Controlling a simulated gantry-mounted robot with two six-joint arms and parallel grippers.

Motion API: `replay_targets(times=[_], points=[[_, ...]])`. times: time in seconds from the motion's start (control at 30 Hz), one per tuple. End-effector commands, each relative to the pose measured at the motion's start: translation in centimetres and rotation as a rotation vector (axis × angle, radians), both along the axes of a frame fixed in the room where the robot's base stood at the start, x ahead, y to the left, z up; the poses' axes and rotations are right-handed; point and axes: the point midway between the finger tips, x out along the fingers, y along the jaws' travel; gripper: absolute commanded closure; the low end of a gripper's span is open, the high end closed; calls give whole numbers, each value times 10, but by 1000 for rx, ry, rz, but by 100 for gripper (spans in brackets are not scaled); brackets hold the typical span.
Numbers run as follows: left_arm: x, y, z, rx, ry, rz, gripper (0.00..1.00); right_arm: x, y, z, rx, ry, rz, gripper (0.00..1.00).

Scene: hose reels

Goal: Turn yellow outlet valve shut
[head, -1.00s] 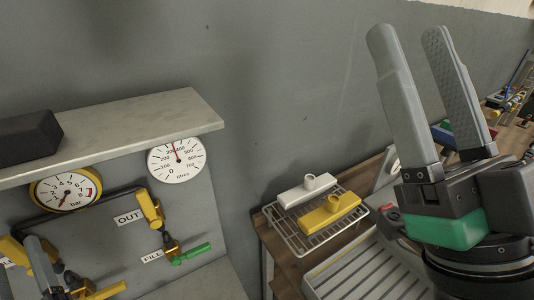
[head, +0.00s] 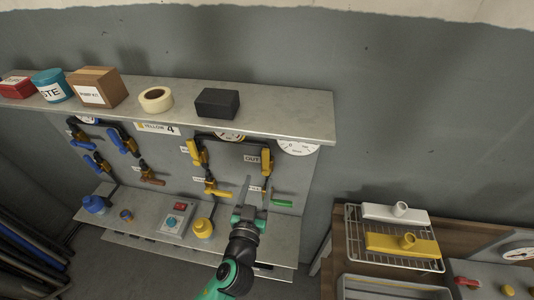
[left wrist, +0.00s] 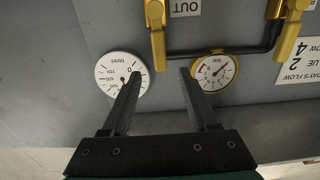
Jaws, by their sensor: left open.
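The yellow outlet valve lever (head: 267,160) is on the grey wall panel beside the OUT label (head: 252,158). In the left wrist view, which is upside down, the yellow lever (left wrist: 157,32) hangs just beyond my fingertips, left of the OUT label (left wrist: 185,7). My left gripper (head: 247,188) reaches up from below in front of the panel, below the OUT label. In the left wrist view its fingers (left wrist: 160,76) are apart with nothing between them. I cannot tell their exact distance from the lever. My right gripper is out of view.
A second yellow lever (head: 197,153) is left on the same pipe. A green lever (head: 282,203) is close on the right below. A shelf (head: 300,122) with a black box (head: 218,103) overhangs the panel. A rack (head: 355,250) stands at the right.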

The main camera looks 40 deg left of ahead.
Motion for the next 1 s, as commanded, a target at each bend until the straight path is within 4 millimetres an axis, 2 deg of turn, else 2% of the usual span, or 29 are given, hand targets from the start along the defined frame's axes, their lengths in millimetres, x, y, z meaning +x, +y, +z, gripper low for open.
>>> replay_targets(times=[0.3, 0.5, 0.63, 0.87, 1.0], points=[[54, 35, 1, -1, -3, 3, 40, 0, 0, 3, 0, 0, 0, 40], [84, 54, 1, 0, -2, 2, 40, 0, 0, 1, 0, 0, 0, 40], [92, 58, 1, -1, -2, 0, 40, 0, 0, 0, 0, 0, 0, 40], [93, 59, 1, -1, -3, 0, 40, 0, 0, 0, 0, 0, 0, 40], [93, 59, 1, -1, -2, 0, 62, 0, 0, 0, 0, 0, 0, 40]])
